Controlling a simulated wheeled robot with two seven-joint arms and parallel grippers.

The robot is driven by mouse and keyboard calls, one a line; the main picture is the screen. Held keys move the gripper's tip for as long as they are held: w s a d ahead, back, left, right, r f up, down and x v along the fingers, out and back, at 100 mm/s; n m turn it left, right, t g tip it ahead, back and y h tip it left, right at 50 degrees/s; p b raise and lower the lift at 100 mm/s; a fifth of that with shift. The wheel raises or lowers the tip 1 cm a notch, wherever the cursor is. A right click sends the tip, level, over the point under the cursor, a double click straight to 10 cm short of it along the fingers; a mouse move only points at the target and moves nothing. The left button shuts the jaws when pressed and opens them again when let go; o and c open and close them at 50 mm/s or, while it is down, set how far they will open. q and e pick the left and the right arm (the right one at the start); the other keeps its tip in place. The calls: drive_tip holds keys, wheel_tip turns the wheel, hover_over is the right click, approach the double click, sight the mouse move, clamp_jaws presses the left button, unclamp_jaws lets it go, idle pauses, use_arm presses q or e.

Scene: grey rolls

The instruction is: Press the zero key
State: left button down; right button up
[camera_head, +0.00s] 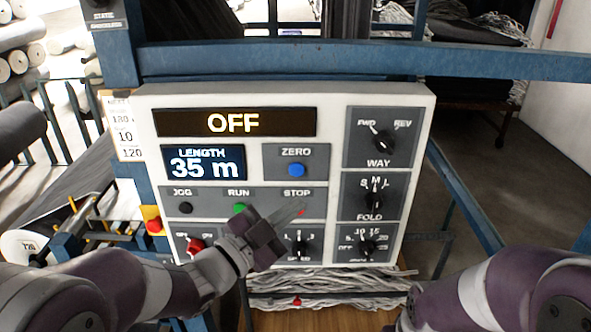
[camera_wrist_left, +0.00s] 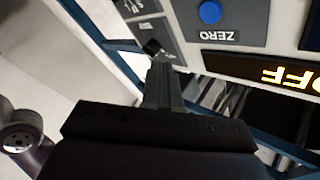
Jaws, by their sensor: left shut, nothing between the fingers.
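The zero key is a round blue button (camera_head: 296,170) under the label ZERO, on a dark plate in the upper middle of the white control panel (camera_head: 420,110). It also shows at the top of the left wrist view (camera_wrist_left: 210,12), where the panel appears upside down. My left gripper (camera_head: 300,208) is shut and empty, its fingertips in front of the STOP key area, below the blue button in the picture. The red STOP key is mostly hidden behind the fingers. I cannot tell whether the fingertips touch the panel. My right gripper is out of view; only its arm shows at lower right.
The display (camera_head: 233,123) reads OFF and the length display (camera_head: 203,162) reads 35 m. A black JOG key (camera_head: 186,208), a green RUN key (camera_head: 239,209) and several knobs sit nearby. A blue frame beam (camera_head: 480,62) runs above the panel.

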sight(296, 170)
use_arm(q)
drive_tip(key=shift+w, duration=4.05)
drive_tip(key=shift+w+f, duration=0.1)
drive_tip(key=shift+w, duration=0.35)
